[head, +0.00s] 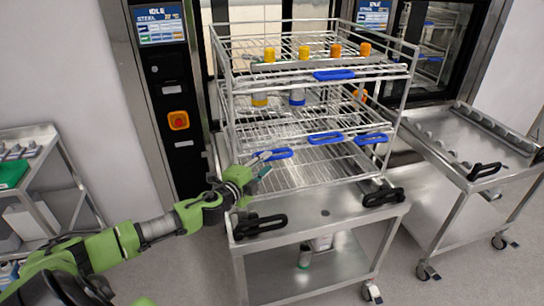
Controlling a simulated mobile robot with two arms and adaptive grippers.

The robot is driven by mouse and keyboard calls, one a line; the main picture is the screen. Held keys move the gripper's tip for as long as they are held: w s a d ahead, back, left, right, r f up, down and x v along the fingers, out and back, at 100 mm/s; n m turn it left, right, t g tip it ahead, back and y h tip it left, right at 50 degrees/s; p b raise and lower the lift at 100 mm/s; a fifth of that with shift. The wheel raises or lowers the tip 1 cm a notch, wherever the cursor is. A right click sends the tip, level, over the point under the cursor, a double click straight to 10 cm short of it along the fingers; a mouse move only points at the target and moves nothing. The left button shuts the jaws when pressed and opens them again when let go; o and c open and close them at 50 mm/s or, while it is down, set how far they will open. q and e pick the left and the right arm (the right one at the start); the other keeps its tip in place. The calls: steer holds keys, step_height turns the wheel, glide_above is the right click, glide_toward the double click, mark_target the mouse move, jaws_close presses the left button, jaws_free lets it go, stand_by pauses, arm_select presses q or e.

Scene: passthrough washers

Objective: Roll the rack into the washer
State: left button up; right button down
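The wire rack (310,172) has several shelves with blue handles and stands on a steel trolley (310,212) in front of the washer. Capped bottles stand on its upper shelves. The washer (172,95) is behind, with a control screen reading IDLE; its opening is largely hidden by the rack. My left gripper (262,168) is at the rack's lower left front, by a blue handle (272,154). The fingers are small here, and I cannot tell whether they are open or grip the handle. My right gripper is not in view.
Two black trolley handles (260,226) stick out at the front. A second steel trolley (470,150) stands at the right, near another washer (432,45). A shelf cart (28,160) with a green item is at the left. Grey floor is clear between.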

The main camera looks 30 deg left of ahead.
mark_target(270, 160)
arm_select(q)
steer(key=shift+w+f+p, duration=0.2)
steer(key=shift+w, duration=0.95)
steer(key=shift+w+f+p, duration=0.15)
steer(key=shift+w, duration=0.95)
jaws_close()
